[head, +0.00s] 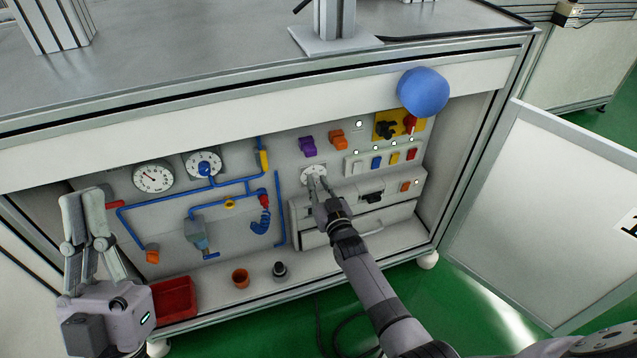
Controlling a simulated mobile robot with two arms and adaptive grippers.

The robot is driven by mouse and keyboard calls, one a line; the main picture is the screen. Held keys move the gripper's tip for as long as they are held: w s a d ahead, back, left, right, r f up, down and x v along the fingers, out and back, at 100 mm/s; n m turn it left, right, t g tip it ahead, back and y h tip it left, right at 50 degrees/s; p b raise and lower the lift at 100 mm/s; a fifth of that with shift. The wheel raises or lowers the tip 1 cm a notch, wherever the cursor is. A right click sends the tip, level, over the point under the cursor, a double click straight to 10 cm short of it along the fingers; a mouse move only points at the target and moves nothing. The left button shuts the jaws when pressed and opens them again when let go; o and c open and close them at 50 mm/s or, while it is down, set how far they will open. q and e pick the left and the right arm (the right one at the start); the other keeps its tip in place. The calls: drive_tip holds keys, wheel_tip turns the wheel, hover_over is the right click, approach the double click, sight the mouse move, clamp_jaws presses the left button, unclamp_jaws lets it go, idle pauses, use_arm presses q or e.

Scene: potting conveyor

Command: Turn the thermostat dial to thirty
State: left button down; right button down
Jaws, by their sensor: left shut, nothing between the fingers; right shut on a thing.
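The thermostat dial (313,171) is a round white scale on the panel, above the grey drawer unit. My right gripper (316,184) reaches up to it from below and is shut on the dial's knob. The fingers cover the knob and part of the scale, so I cannot read its setting.
Two gauges (153,178) (203,164), blue pipes (160,204) and coloured switches (376,162) fill the panel. A red bin (176,298) and an orange pot (240,277) stand on the shelf below. An open white door (545,205) is at right.

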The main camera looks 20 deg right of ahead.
use_arm(q)
drive_tip(key=shift+w+d+f+g, duration=0.1)
drive_tip(key=shift+w+f+g, duration=0.45)
drive_tip(key=shift+w, duration=0.3)
use_arm(e)
drive_tip(key=shift+f+m, duration=0.1)
drive_tip(key=shift+m, duration=0.6)
drive_tip(key=c, duration=1.4)
unclamp_jaws()
drive_tip(key=s, duration=1.2)
drive_tip(key=shift+d, duration=0.2)
